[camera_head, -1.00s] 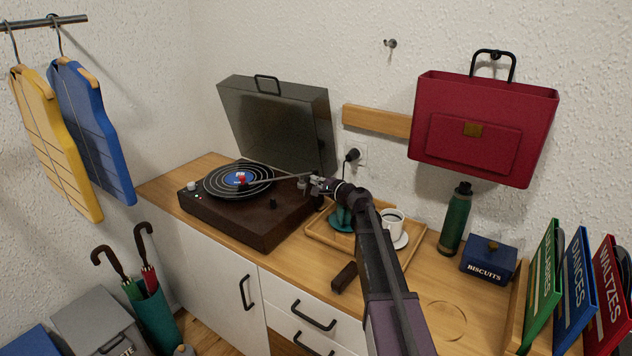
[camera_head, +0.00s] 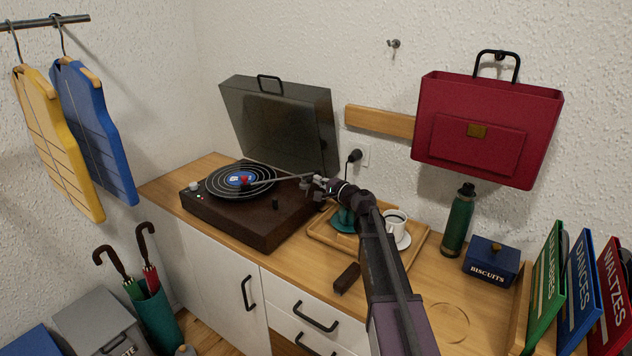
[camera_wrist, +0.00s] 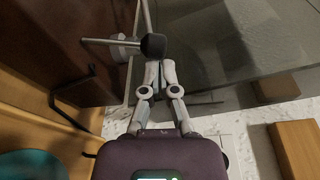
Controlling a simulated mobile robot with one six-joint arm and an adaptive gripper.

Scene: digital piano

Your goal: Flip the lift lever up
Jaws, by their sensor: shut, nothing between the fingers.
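The turntable (camera_head: 245,222) is a dark wooden box with a black record (camera_head: 216,184) on top and its tonearm (camera_head: 280,181) reaching over the record. My gripper (camera_head: 308,184) is at the turntable's right rear corner. In the wrist view, my gripper (camera_wrist: 160,66) is shut and empty, its tips just below a black rounded knob (camera_wrist: 153,46) on a thin metal rod (camera_wrist: 100,41). I cannot tell whether they touch, or whether this knob is the lift lever or part of the tonearm. A small dark knob (camera_head: 275,203) stands on the turntable's front right.
The raised lid (camera_head: 285,125) stands behind the turntable, close to my gripper. A wooden tray (camera_head: 410,254) with a teal item (camera_head: 344,220) and white cup (camera_head: 394,224) lies below my arm. A dark block (camera_head: 347,278) sits on the cabinet top.

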